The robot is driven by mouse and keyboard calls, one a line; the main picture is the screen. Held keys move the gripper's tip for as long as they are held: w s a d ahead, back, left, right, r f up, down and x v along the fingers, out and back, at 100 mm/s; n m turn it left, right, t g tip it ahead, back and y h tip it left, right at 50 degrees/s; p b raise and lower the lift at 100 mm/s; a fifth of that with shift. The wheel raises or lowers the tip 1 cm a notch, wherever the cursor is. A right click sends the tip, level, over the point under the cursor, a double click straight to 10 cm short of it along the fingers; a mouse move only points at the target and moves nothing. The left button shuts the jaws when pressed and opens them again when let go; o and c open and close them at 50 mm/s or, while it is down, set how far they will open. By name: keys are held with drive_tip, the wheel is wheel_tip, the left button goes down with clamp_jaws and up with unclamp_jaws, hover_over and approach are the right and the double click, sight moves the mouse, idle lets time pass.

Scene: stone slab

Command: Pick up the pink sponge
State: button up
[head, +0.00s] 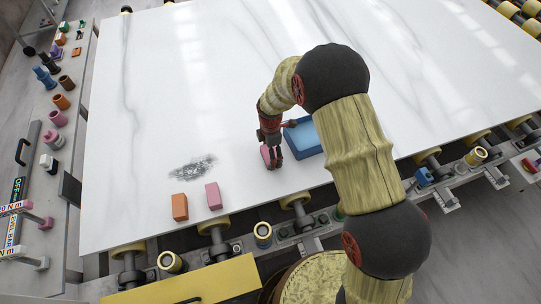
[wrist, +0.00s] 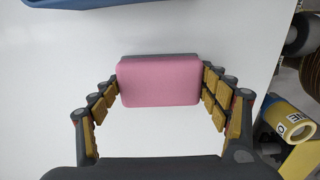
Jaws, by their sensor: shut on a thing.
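The pink sponge (wrist: 160,82) sits between the two fingers of my gripper (wrist: 161,76) in the wrist view, with a fingertip against each short side. In the head view my gripper (head: 271,163) is low over the white slab, and part of the pink sponge (head: 265,154) shows between its fingers. I cannot tell whether the sponge touches the slab or is just above it. My gripper is shut on it.
A blue tray (head: 305,147) is right beside my gripper. A second pink block (head: 213,196) and an orange block (head: 180,207) stand near the slab's front edge. A dark scribbled smudge (head: 192,168) marks the white slab (head: 140,120). Rollers line the front edge.

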drive_tip(key=shift+c, duration=1.1)
drive_tip(key=shift+r, duration=0.5)
wheel_tip(320, 180, up, 2)
drive_tip(key=shift+r+p, duration=0.15)
drive_tip(key=shift+p, duration=0.3)
drive_tip(key=s+a+r+p, duration=0.2)
drive_tip(key=s+a+r, duration=0.7)
drive_tip(key=s, duration=0.1)
drive_tip(key=shift+a+r, duration=0.4)
